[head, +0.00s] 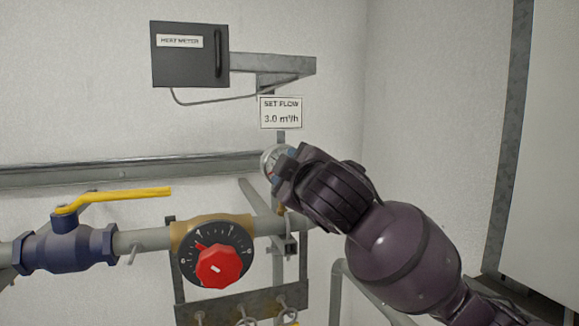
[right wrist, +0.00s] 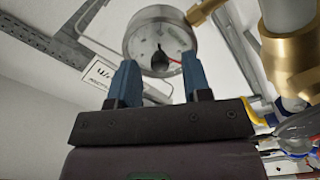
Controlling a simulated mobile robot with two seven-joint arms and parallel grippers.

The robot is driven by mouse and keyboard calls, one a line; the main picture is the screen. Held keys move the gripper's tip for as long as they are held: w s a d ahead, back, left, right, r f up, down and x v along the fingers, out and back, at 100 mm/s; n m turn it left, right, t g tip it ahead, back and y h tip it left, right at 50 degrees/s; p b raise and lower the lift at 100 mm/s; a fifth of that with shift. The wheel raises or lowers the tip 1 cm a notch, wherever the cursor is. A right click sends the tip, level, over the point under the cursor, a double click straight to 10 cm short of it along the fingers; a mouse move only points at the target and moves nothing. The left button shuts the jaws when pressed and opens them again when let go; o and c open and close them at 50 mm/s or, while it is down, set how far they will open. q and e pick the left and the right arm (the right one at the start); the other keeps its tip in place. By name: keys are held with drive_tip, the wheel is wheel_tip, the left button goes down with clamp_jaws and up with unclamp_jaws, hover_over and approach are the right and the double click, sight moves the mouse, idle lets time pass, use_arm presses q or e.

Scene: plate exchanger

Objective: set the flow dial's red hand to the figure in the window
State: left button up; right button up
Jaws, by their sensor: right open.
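The flow dial (head: 272,157) is a round, silver-rimmed gauge, partly hidden behind my right gripper in the head view. In the right wrist view its pale face (right wrist: 148,33) carries a dark central knob (right wrist: 159,61) and a short red hand (right wrist: 175,61) pointing right in that picture. The figures on the face are too small to read. The window, a white sign (head: 281,112) above it, reads "SET FLOW 3.0 m³/h". My right gripper (head: 281,172) is open in front of the dial. Its two blue fingertips (right wrist: 160,74) are apart on either side of the knob, holding nothing. My left gripper is not in view.
A red knob (head: 219,267) on a black numbered plate sits on the pipe at lower left. A blue valve (head: 67,246) with a yellow lever (head: 115,198) is further left. A black heat meter box (head: 189,55) hangs above. Brass fittings (right wrist: 292,60) stand right of the wrist.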

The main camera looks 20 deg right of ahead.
drive_tip(key=shift+w, duration=0.3)
drive_tip(key=shift+c, duration=0.3)
clamp_jaws()
drive_tip(key=shift+m, duration=0.4)
use_arm(q)
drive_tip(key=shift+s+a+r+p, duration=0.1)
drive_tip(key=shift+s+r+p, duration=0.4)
drive_tip(key=shift+p, duration=0.75)
use_arm(e)
drive_tip(key=shift+m, duration=5.1)
